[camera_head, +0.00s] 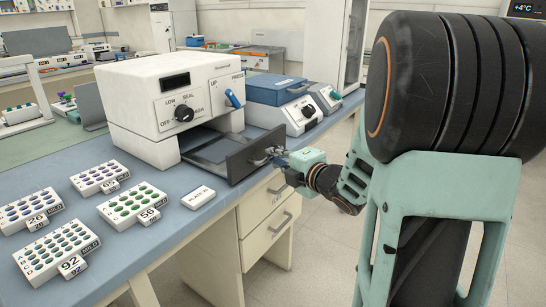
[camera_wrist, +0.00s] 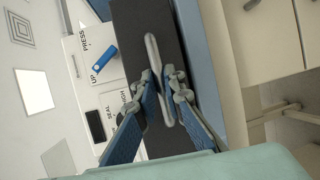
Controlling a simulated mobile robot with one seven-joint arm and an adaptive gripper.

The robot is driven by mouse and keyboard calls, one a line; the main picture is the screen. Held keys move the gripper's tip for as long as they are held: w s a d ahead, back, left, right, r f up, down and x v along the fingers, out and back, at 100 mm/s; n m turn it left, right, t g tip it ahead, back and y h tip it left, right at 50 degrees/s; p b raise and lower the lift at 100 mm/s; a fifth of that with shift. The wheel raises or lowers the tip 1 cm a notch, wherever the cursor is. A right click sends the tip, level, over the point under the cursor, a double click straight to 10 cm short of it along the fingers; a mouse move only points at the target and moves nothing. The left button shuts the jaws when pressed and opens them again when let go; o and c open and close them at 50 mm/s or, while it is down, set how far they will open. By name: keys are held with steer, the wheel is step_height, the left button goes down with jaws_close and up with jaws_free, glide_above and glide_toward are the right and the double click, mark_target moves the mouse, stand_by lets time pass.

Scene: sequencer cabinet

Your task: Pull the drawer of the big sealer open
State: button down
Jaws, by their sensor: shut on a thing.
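The big sealer (camera_head: 168,88) is a white box with a dark knob, a black display and a blue lever, standing on the blue bench top. Its dark drawer (camera_head: 238,160) sticks out of the front, and the drawer's inside shows behind the front panel. The drawer front also shows in the wrist view (camera_wrist: 138,22), with a metal bar handle (camera_wrist: 152,50) on it. My gripper (camera_head: 274,158) is at the drawer front. In the wrist view my gripper (camera_wrist: 161,82) has its two blue-padded fingers on either side of the handle, shut on it.
Several numbered tube racks (camera_head: 133,205) and a small white block (camera_head: 198,197) lie on the bench left of and in front of the drawer. A blue-lidded device (camera_head: 278,90) stands to the right of the sealer. Cream cabinet drawers (camera_head: 266,202) are below the bench edge. Open floor lies to the right.

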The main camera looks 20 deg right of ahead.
steer(key=c, duration=2)
jaws_free()
steer(key=v, duration=1.2)
